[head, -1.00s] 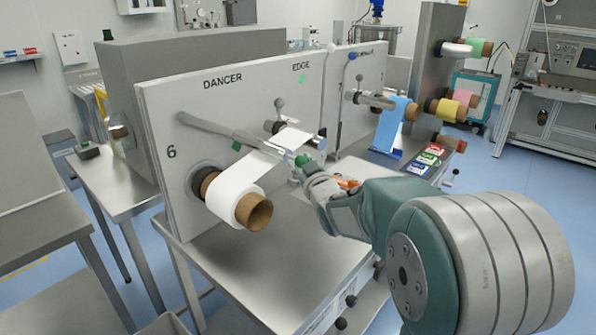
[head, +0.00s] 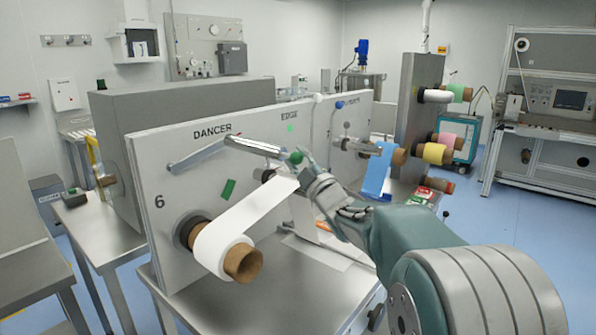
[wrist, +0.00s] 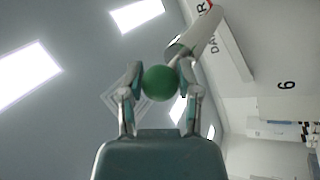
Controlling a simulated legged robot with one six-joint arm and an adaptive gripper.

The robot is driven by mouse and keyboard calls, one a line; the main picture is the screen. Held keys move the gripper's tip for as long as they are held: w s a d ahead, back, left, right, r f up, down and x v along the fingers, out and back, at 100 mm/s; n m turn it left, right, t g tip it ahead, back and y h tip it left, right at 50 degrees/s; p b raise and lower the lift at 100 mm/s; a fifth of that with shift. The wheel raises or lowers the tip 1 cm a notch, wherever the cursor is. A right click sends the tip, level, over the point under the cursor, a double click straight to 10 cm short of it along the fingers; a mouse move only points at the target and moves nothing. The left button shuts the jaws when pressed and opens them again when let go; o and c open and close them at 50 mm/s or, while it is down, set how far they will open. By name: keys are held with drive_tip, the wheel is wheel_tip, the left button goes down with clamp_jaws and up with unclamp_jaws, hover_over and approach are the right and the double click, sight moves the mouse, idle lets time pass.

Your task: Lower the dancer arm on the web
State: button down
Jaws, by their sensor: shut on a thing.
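The dancer arm (head: 200,156) is a grey bar on the white panel under the word DANCER. It slopes up to the right from its left end, well above a green mark (head: 228,189) on the panel. Its metal roller (head: 255,147) reaches out to a green ball knob (head: 295,157). My gripper (head: 305,163) is shut on that knob. In the wrist view the knob (wrist: 160,82) sits between my two fingers. The white web (head: 250,215) runs from the roll on a brown core (head: 243,263) up to the right, below the roller; its far part is partly hidden by my gripper.
The panel (head: 150,260) stands on a steel table (head: 240,310). Blue web (head: 377,172) and a yellow roll (head: 434,153) are beyond my arm on the right. A second steel table (head: 95,240) stands at the left. Blue floor is open at the right.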

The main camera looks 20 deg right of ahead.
drive_tip(key=shift+a+r+n+y, duration=0.15)
drive_tip(key=shift+r+n+y, duration=0.25)
drive_tip(key=shift+r, duration=0.05)
drive_tip(key=shift+s, duration=0.1)
drive_tip(key=shift+c, duration=1.5)
unclamp_jaws()
drive_tip(key=shift+a, duration=0.1)
